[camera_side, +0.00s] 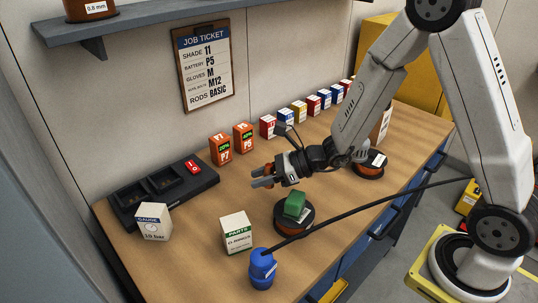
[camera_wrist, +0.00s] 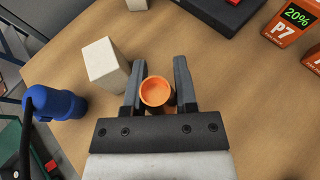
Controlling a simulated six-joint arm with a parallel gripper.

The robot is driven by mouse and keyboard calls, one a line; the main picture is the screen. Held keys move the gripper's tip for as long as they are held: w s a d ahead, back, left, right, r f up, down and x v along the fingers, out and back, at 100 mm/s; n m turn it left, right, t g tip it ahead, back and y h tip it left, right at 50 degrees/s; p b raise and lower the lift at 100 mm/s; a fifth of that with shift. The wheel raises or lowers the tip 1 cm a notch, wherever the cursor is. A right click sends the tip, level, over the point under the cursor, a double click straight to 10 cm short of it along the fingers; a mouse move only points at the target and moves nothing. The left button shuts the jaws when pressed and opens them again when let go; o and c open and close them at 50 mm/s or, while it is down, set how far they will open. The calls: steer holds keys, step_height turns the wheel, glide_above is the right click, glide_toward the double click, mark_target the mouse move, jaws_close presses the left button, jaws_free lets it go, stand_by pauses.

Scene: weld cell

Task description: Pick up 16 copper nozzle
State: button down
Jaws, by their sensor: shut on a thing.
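My gripper (camera_wrist: 156,75) is shut on an orange-copper round piece, the copper nozzle (camera_wrist: 157,92), in the wrist view. The nozzle's round, hollow-looking end faces the wrist camera, with one dark finger on each side. No "16" marking can be read on it. In the side view my gripper (camera_side: 262,177) is over the middle of the wooden table, left of the spool with the green block. The nozzle is mostly hidden by the fingers there. Its exact height above the table is hard to tell.
Small boxes line the wall. A black cable crosses the front.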

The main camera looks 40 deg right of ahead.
steer(key=s+d+r, duration=0.1)
steer(key=s+r, duration=0.1)
steer(key=s, duration=0.4)
steer(key=shift+r, duration=0.35)
steer(key=shift+w, duration=0.1)
